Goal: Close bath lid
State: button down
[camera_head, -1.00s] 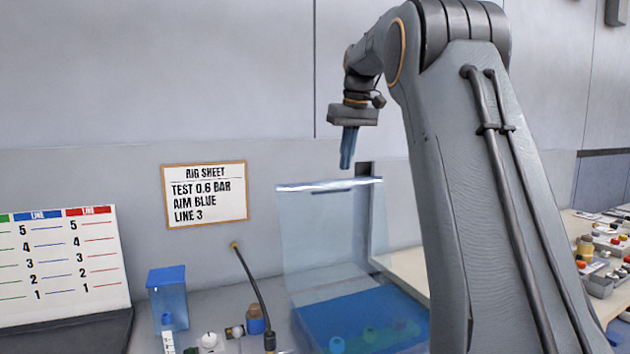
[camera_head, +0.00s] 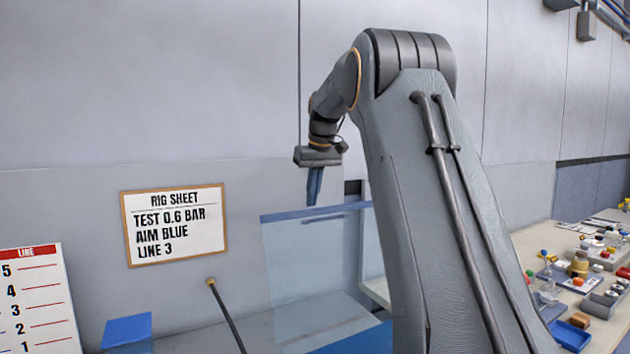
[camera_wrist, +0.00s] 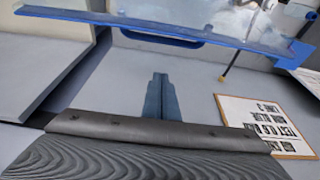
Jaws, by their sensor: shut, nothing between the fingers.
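The bath lid (camera_head: 308,262) is a clear panel with a blue edge. It stands open and roughly upright at the back of the blue bath (camera_head: 358,342), most of which is cut off by the bottom of the head view or hidden by my arm. My gripper (camera_head: 311,202) points down, its blue fingers shut and empty, close to the lid's top edge in the head view. In the wrist view my gripper (camera_wrist: 160,80) is apart from the lid (camera_wrist: 232,36), whose blue edge and blue handle strip cross the top of the picture.
A rig sheet (camera_head: 175,224) hangs on the wall left of the lid. A side bench (camera_head: 560,265) with trays and small parts is at the right.

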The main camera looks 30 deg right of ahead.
jog(key=shift+s+d+f+p, duration=0.1)
jog(key=shift+s+f+p, duration=1.45)
jog(key=shift+s+f, duration=0.1)
